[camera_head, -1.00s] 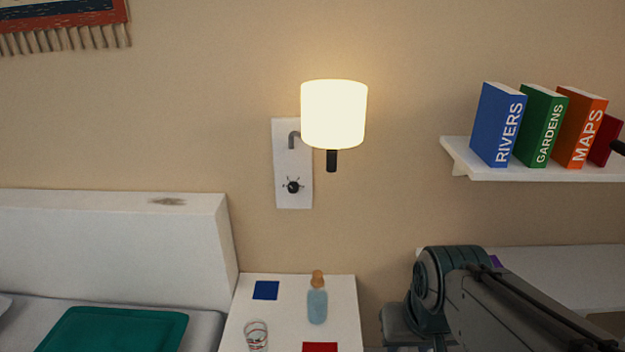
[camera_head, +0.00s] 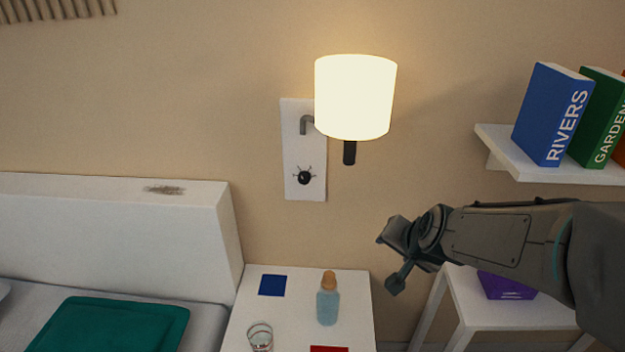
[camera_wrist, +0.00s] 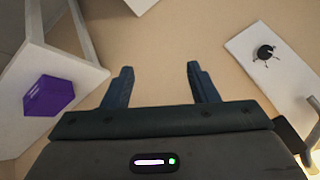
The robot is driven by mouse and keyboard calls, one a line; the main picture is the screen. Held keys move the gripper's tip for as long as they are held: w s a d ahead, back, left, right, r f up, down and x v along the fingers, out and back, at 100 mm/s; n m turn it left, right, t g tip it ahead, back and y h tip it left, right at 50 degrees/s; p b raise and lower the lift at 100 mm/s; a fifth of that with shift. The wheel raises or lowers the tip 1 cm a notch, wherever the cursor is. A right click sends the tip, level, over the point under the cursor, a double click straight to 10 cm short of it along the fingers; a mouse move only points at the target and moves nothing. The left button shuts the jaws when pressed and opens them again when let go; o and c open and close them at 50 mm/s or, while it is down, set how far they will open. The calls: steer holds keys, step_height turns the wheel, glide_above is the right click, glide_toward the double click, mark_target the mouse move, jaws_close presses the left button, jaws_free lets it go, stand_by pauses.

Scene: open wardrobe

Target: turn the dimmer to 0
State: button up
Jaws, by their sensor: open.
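The dimmer is a small black knob (camera_head: 304,178) with tick marks around it, low on a white wall plate (camera_head: 291,147). The lit lamp (camera_head: 355,97) hangs from the same plate by a bent arm. My gripper (camera_head: 388,262) is in front of the wall, to the right of and below the knob, apart from it. In the wrist view the knob (camera_wrist: 265,52) sits at the upper right, beyond the right finger. My gripper (camera_wrist: 158,80) is open with nothing between its fingers. Which tick the knob points at is too small to tell.
A nightstand (camera_head: 243,318) below holds a bottle (camera_head: 327,302), a glass (camera_head: 260,338) and flat blue and red squares. A bookshelf (camera_head: 510,154) is at the right, above a white side table (camera_head: 470,310) with a purple box (camera_head: 505,286). The wall between knob and gripper is clear.

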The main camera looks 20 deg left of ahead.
steer(key=w+a+f+m+t, duration=0.25)
steer(key=w+a, duration=0.35)
steer(key=a, duration=0.3)
steer(key=m+t+b, duration=0.2)
steer(key=t, duration=0.6)
glide_toward(303, 180)
steer(key=shift+h, duration=0.3)
steer(key=w, duration=0.2)
steer(key=w+a+p, duration=0.1)
steer(key=w, duration=0.2)
steer(key=w+p, duration=0.1)
steer(key=w, duration=0.2)
steer(key=shift+w+a+f, duration=0.15)
steer(key=shift+a, duration=0.15)
steer(key=c, duration=1)
